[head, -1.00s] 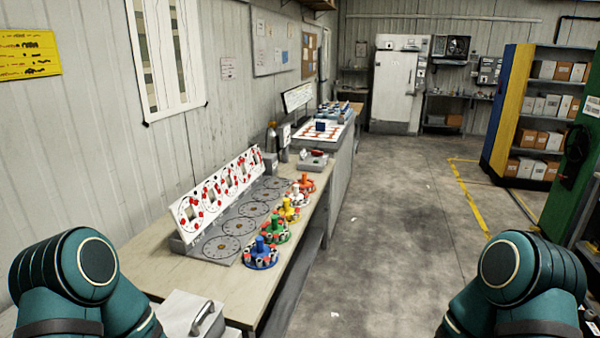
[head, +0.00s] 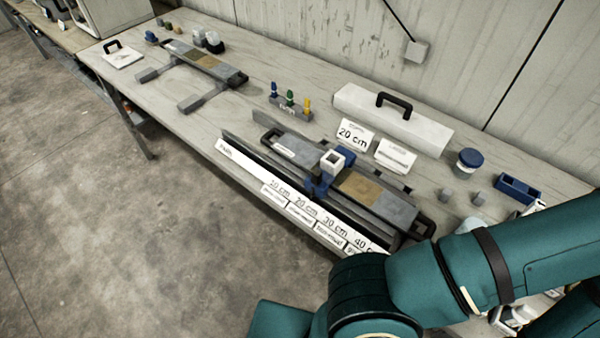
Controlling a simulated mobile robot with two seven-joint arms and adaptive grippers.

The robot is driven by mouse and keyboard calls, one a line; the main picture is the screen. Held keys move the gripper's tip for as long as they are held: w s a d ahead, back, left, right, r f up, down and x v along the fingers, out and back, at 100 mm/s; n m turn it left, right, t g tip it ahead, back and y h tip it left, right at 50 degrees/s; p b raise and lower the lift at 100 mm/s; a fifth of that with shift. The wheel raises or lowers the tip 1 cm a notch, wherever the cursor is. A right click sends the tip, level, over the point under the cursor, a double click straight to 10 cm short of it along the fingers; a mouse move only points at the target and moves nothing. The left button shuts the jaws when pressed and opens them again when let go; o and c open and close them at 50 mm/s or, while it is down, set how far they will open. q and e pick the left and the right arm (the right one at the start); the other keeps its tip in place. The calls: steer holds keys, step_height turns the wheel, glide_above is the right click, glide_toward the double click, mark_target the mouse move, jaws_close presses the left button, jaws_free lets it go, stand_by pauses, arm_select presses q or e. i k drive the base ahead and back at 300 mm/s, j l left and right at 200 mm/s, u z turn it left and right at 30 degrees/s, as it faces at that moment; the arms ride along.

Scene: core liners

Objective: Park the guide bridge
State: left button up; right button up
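A bridge-like piece with a white square collar (head: 333,162) and blue parts (head: 318,185) stands across a long grey core liner tray (head: 390,208), near its middle. I take this piece to be the guide bridge; it is upright. The tray has a tan section and black end handles, and lies in a long rail fixture (head: 240,162) with a front strip marked 10 to 40 cm. One of my teal arms crosses the lower right and hides the fixture's near right end. I see neither gripper's fingers.
A second tray (head: 205,62) on grey feet lies at the far left. Behind the fixture are a peg holder (head: 290,110), a "20 cm" card (head: 355,137) and a white handled case (head: 390,118). Bench between trays is partly clear.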

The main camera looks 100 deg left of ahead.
mark_target(318, 182)
steer(key=u, duration=0.45)
steer(key=l+u, duration=0.1)
steer(key=u, duration=0.75)
steer(key=k+u, duration=0.1)
steer(key=u, duration=0.3)
steer(key=l+u, duration=0.1)
steer(key=u, duration=0.35)
steer(key=k+u, duration=0.1)
steer(key=u, duration=0.75)
